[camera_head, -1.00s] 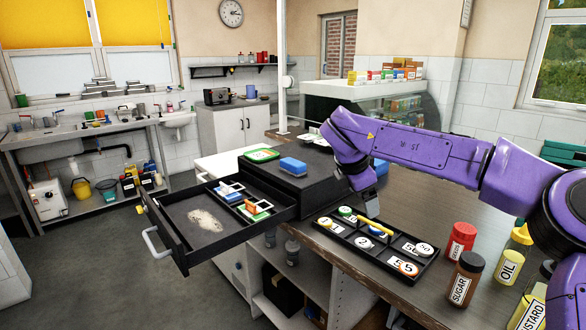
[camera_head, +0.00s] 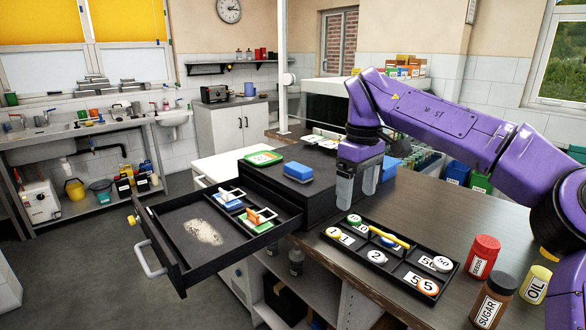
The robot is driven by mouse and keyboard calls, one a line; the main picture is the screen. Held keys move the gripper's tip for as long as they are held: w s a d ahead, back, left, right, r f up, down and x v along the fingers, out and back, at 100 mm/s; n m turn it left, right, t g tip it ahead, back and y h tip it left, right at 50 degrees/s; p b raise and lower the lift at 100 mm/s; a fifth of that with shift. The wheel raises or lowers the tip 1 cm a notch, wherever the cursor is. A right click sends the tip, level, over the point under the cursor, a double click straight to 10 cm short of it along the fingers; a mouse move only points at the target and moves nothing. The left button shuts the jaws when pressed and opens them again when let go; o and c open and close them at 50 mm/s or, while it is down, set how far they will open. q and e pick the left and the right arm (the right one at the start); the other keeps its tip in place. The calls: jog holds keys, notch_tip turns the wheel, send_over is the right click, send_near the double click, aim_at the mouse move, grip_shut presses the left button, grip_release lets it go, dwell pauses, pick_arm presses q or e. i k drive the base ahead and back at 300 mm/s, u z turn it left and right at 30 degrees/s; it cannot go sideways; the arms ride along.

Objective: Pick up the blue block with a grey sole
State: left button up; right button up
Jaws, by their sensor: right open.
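The blue block (camera_head: 298,170) lies on top of the black till box (camera_head: 290,193), near its left part. A thin paler layer shows along its lower edge, too small to tell well. My right gripper (camera_head: 358,190) hangs with its grey fingers pointing down, to the right of the till box. My left gripper is not in view.
The till's drawer (camera_head: 165,215) stands pulled out, with notes and clips inside.

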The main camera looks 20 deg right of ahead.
aim_at(297, 171)
jog(key=i, duration=1.25)
